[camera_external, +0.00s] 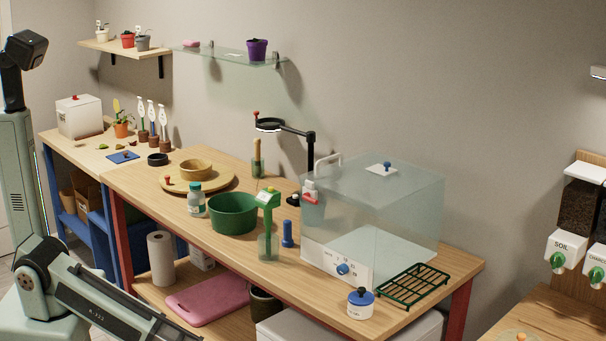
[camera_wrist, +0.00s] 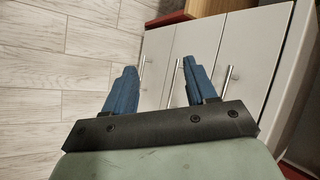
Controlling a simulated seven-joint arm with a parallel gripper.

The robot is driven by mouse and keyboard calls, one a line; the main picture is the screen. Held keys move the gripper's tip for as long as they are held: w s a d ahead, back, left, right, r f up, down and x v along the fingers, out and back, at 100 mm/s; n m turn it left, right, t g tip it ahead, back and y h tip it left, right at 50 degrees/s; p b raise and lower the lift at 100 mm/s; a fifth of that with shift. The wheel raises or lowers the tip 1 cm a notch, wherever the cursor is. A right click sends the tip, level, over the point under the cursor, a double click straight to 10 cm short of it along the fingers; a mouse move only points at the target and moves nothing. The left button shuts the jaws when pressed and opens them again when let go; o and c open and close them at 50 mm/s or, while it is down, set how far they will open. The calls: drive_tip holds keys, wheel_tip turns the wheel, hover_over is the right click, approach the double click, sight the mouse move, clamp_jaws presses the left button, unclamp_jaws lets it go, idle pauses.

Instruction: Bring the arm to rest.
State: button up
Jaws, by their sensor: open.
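My gripper (camera_wrist: 153,88) shows in the wrist view with its two blue fingers spread apart and nothing between them. Beyond the fingers are white cabinet doors and a light tiled floor. In the external view my arm is at the lower left, low and in front of the workbench (camera_external: 150,186). My gripper is not visible there, as the arm runs out of the bottom of the picture.
The workbench carries a green bowl (camera_external: 233,213), a clear box (camera_external: 400,215), a green rack (camera_external: 413,284) and a white jar with a blue lid (camera_external: 361,303). White cabinet doors (camera_wrist: 240,60) with bar handles stand close beyond my fingers. Tiled floor (camera_wrist: 60,70) is clear at left.

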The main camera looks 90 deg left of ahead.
drive_tip(key=s+d+f+n+g+h, duration=0.1)
drive_tip(key=s+f, duration=0.3)
drive_tip(key=s, duration=0.6)
drive_tip(key=s+d+f+n+g+h, duration=0.1)
drive_tip(key=s+d+f+g+h, duration=0.1)
drive_tip(key=s, duration=0.8)
drive_tip(key=s+d+f+n+g+h, duration=0.1)
drive_tip(key=s+d+f+g+h, duration=0.1)
drive_tip(key=s+f, duration=0.4)
drive_tip(key=s+g+h, duration=0.1)
drive_tip(key=s+h, duration=0.1)
drive_tip(key=s, duration=0.3)
drive_tip(key=shift+f+h, duration=0.3)
drive_tip(key=shift+f, duration=0.1)
drive_tip(key=shift+d, duration=0.1)
drive_tip(key=shift+c, duration=0.2)
